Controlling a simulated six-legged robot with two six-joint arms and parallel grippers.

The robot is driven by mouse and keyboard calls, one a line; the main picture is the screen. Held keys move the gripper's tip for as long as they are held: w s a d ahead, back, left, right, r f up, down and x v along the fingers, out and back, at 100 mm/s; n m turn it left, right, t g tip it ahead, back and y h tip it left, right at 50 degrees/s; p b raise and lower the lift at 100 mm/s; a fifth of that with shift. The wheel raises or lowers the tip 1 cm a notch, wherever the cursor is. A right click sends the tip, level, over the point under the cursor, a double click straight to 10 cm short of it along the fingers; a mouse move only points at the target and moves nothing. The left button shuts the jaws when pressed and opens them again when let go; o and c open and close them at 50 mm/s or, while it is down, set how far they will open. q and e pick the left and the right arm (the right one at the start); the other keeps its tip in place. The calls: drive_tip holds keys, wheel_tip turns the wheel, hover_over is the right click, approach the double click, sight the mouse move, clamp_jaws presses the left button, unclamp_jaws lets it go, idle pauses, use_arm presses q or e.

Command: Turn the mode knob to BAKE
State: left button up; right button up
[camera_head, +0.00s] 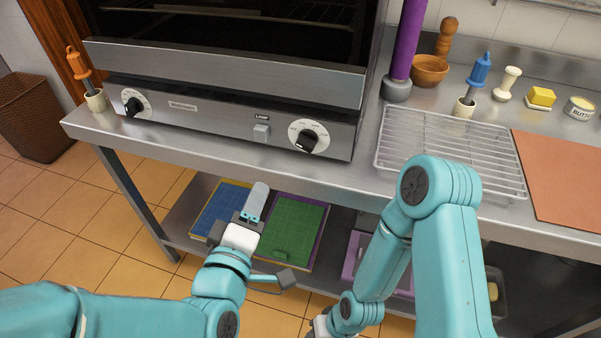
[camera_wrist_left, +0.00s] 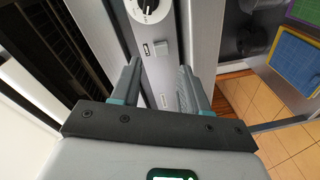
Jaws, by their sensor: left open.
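The oven's steel control panel (camera_head: 220,122) has a black knob on a white dial at its left end (camera_head: 133,106) and another at its right end (camera_head: 307,140). The dial print is too small to read, so I cannot tell which is the mode knob. My left gripper (camera_head: 256,202) is open and empty, in front of and below the panel, apart from both knobs. In the left wrist view, its open fingers (camera_wrist_left: 157,72) point toward the panel, with one knob (camera_wrist_left: 147,8) at the top edge beyond them.
A lamp switch (camera_head: 262,131) sits beside the right knob. The steel counter (camera_head: 230,151) juts out below the panel. A wire rack (camera_head: 450,145) and an orange board (camera_head: 560,170) lie to the right. My right arm crosses in front of the counter. Boards lie on the lower shelf.

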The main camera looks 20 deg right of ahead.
use_arm(q)
drive_tip(key=s+d+m+h+b, duration=0.1)
drive_tip(key=s+d+h+b, duration=0.1)
drive_tip(key=d, duration=0.1)
drive_tip(key=p, duration=0.3)
approach(306, 149)
drive_tip(key=x, duration=0.9)
drive_tip(key=shift+a, duration=0.1)
use_arm(e)
drive_tip(key=shift+a+f, duration=0.15)
drive_tip(key=shift+f, duration=0.05)
use_arm(q)
clamp_jaws()
